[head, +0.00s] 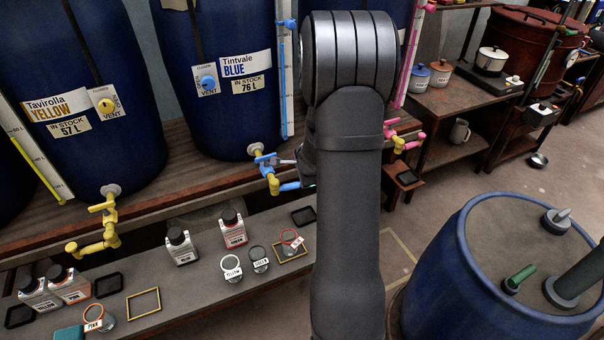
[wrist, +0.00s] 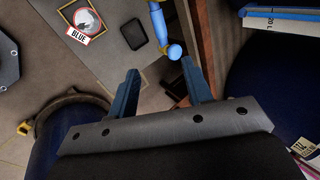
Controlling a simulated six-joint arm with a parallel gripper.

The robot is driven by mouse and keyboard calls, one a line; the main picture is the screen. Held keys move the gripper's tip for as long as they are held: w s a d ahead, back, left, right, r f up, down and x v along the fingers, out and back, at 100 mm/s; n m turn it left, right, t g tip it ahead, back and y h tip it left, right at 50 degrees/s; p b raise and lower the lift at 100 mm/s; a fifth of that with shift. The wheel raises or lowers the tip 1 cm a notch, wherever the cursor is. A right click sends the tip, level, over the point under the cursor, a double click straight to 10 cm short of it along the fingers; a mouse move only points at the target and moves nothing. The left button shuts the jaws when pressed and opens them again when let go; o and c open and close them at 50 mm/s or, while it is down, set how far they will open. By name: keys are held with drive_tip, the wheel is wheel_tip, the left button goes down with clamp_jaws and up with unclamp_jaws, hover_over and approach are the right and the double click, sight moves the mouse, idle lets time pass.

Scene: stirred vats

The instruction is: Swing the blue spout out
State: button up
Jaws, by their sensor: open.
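The blue spout (head: 288,186) hangs from the blue tap (head: 266,164) at the foot of the Tintvale blue vat (head: 235,120). In the wrist view the spout (wrist: 158,28) comes down from the top edge. Its rounded end (wrist: 175,52) lies just beyond my fingertips, nearer the right finger. My gripper (wrist: 159,66) is open with nothing between its fingers. Contact with the spout cannot be made out. In the head view my arm hides most of the gripper, and only a small part shows beside the spout.
A low grey bench (head: 205,290) below the vats carries bottles, tagged rings and dark pads. The yellow tap (head: 105,225) is at left, the pink tap (head: 405,140) right of my arm. A large blue drum (head: 435,275) stands at lower right.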

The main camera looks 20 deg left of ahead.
drive_tip(key=shift+w+a+n, duration=0.2)
drive_tip(key=shift+n, duration=0.1)
drive_tip(key=c, duration=0.5)
drive_tip(key=w+a+n, duration=0.1)
drive_tip(key=n, duration=0.1)
drive_tip(key=w+a+f+n, duration=0.1)
drive_tip(key=w+a+n, duration=0.1)
drive_tip(key=n, duration=0.1)
drive_tip(key=w+a+n+g, duration=0.1)
drive_tip(key=w+n, duration=0.1)
drive_tip(key=shift+a+f+n, duration=0.2)
drive_tip(key=shift+n, duration=0.1)
clamp_jaws()
drive_tip(key=n+g+h, duration=0.1)
drive_tip(key=n, duration=0.8)
hover_over(292, 186)
drive_tip(key=w, duration=0.3)
drive_tip(key=f, duration=0.2)
wheel_tip(292, 186, down, 10)
drive_tip(key=n, duration=0.1)
drive_tip(key=shift+w+h, duration=0.15)
drive_tip(key=shift+h, duration=0.15)
drive_tip(key=shift+d, duration=0.15)
